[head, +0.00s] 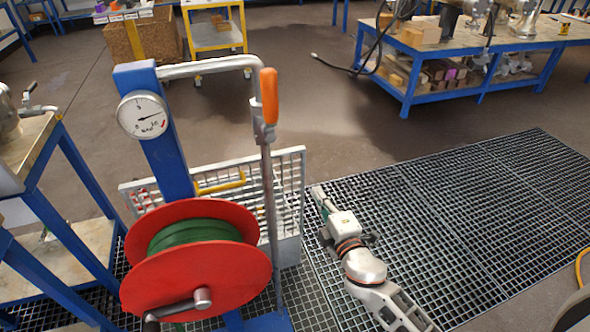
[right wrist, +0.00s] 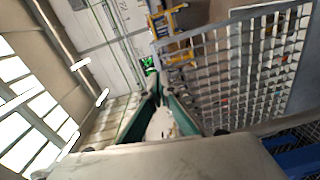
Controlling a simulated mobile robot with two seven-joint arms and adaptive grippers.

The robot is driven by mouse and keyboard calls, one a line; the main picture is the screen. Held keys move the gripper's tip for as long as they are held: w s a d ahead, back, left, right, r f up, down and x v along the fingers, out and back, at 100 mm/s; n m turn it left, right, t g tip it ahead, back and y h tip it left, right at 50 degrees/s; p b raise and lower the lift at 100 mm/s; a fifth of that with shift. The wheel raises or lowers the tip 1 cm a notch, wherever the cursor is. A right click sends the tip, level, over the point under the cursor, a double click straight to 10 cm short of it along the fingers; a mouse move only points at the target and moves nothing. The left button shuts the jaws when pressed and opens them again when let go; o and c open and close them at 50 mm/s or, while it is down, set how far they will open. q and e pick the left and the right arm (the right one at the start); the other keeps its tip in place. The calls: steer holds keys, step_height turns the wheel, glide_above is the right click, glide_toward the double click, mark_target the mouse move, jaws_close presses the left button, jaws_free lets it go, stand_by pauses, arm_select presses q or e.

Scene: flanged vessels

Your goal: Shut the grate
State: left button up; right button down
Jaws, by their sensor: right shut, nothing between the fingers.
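The grate (head: 290,205) is a pale grey barred panel standing upright behind the hose reel, raised from the floor grating. A yellow bar (head: 222,184) shows at its upper middle; the reel and blue post hide much of its left and lower part. In the right wrist view a barred panel (right wrist: 240,70) fills the right side. My right gripper (head: 318,190) is shut and empty, just right of the grate's right edge in the head view; whether it touches cannot be told. Its green-sided fingers (right wrist: 157,92) meet in the wrist view. My left gripper is not in view.
A red hose reel (head: 195,280) with green hose stands in front, with a blue post, a gauge (head: 143,114) and an orange-handled lever (head: 269,95). Floor grating (head: 450,220) lies clear to the right. Workbenches (head: 500,35) stand at left and back right.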

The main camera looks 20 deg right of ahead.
mark_target(296, 155)
steer(key=shift+n, duration=0.5)
steer(key=w, duration=0.4)
steer(key=w+b, duration=0.1)
steer(key=w, duration=0.9)
steer(key=shift+w+f+b, duration=0.25)
steer(key=shift+b, duration=0.15)
steer(key=shift+w, duration=0.35)
steer(key=shift+r, duration=0.1)
